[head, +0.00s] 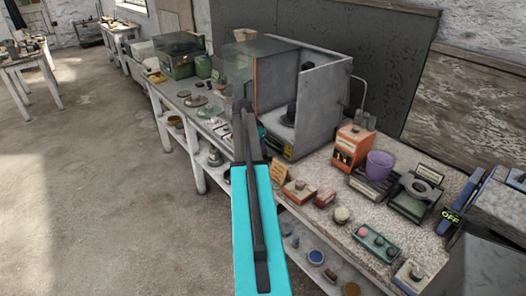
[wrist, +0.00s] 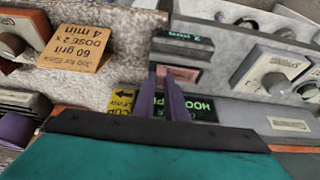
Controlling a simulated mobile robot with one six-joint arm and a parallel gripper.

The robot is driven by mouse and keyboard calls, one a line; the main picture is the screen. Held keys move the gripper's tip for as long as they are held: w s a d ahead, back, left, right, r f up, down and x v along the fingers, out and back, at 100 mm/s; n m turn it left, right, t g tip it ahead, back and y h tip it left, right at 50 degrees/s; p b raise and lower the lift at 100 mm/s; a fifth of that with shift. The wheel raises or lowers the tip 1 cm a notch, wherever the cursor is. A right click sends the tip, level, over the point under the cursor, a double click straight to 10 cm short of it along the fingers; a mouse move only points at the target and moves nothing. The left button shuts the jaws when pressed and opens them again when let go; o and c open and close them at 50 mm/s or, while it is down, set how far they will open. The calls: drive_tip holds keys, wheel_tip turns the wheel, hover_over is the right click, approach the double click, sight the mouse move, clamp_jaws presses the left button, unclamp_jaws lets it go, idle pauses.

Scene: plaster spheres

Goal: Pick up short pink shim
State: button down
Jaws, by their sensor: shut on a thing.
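My gripper (wrist: 161,76) is shut, its two narrow purple-grey fingers close together in the wrist view. The short pink shim (wrist: 184,76) shows at the fingertips, just right of them, a small pink piece with faint dark marks. The fingers hide part of it. In the head view my gripper (head: 243,108) reaches toward the bench beside the grey cabinet, and the shim cannot be made out there.
A dark block marked "2 mm" (wrist: 183,41) lies just beyond the shim. A tan dose card (wrist: 77,47) stands to the left and a grey panel with a knob (wrist: 275,75) to the right. The grey cabinet (head: 318,108) is close by the gripper. Open floor (head: 90,180) lies left.

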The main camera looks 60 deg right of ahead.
drive_tip(key=shift+r+b, duration=0.35)
drive_tip(key=shift+r, duration=0.3)
drive_tip(key=s+a+r+b, duration=0.1)
drive_tip(key=s+a+b, duration=0.1)
drive_tip(key=a, duration=0.5)
drive_tip(key=s+a+r+b, duration=0.1)
drive_tip(key=a+b, duration=0.1)
drive_tip(key=a, duration=0.6)
drive_tip(key=shift+s+a+r+b, duration=0.2)
drive_tip(key=shift+s+a+b, duration=0.1)
drive_tip(key=shift+s, duration=0.05)
drive_tip(key=shift+w, duration=0.15)
